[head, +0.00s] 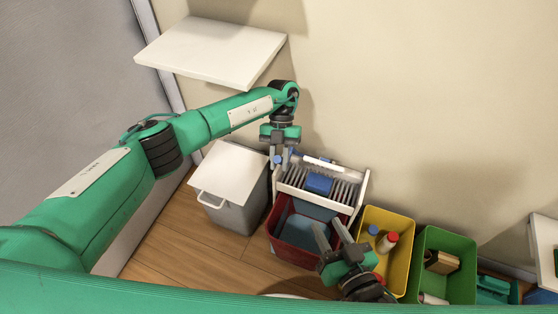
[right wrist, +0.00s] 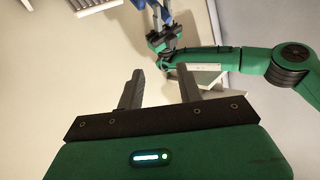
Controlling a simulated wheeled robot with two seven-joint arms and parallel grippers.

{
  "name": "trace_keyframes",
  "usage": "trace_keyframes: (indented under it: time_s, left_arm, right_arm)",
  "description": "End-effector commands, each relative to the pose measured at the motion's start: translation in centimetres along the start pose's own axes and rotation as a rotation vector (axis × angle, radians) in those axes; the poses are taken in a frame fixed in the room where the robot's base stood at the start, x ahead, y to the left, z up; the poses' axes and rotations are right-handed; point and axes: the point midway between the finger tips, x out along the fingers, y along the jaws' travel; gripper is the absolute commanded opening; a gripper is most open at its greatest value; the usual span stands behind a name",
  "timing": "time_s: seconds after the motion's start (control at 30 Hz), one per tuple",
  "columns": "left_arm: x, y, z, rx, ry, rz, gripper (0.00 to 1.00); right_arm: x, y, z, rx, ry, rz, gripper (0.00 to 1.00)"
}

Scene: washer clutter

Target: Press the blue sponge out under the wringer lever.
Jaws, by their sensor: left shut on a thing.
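The blue sponge (head: 319,184) lies on the white slatted wringer rack (head: 347,204) above the red bucket. The white wringer lever (head: 328,166) runs just behind and above the sponge; a gap or contact is hard to tell. My left gripper (head: 281,160) points down at the lever's left end, shut on its blue handle, which the fingers partly hide. My right gripper (head: 331,230) is open and empty over the bucket's right rim; its spread fingers show in the right wrist view (right wrist: 160,88). My left gripper also shows there (right wrist: 162,25).
The red bucket (head: 274,238) holds bluish water. A lidded grey bin (head: 228,216) stands left. A yellow bin (head: 400,224) with bottles and a green bin (head: 460,240) with a brush stand right. A white shelf (head: 210,50) juts from the wall above my left forearm.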

Motion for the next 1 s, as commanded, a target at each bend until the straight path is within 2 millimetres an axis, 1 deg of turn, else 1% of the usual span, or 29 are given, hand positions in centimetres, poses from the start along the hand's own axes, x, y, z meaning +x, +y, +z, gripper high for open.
trace_keyframes:
  time_s: [0.1, 0.17, 0.23, 0.3, 0.37, 0.47, 0.7, 1.0]
  left_arm:
    - [0.0, 0.0, 0.0, -0.001, -0.002, 0.0, 0.0]
    - [0.0, 0.0, 0.0, -0.001, -0.002, 0.0, 0.0]
    - [0.0, 0.0, 0.0, -0.001, -0.002, 0.0, 0.0]
    - [0.0, 0.0, 0.0, -0.001, -0.002, 0.0, 0.0]
    - [0.0, 0.0, 0.0, -0.001, -0.002, 0.0, 0.0]
    - [0.0, 0.0, 0.0, -0.001, -0.002, 0.0, 0.0]
    - [0.0, 0.0, 0.0, -0.001, -0.002, 0.0, 0.0]
    - [0.0, 0.0, 0.1, -0.001, -0.003, 0.0, 0.0]
  right_arm:
    - [0.0, 0.0, 0.0, 0.0, 0.0, 0.0, 0.36]
    - [0.0, 0.0, 0.0, -0.002, 0.001, 0.0, 0.25]
    - [0.2, 0.1, 0.1, -0.021, 0.004, 0.0, 0.11]
    - [0.5, 0.1, 0.3, -0.07, 0.015, 0.001, 0.0]
    - [1.0, 0.2, 0.7, -0.139, 0.027, 0.001, 0.0]
    - [2.2, 0.4, 1.4, -0.314, 0.062, 0.003, 0.0]
    - [5.4, 0.6, 3.7, -0.855, 0.178, 0.016, 0.0]
    - [8.7, 0.0, 6.5, -1.522, 0.358, 0.052, 0.0]
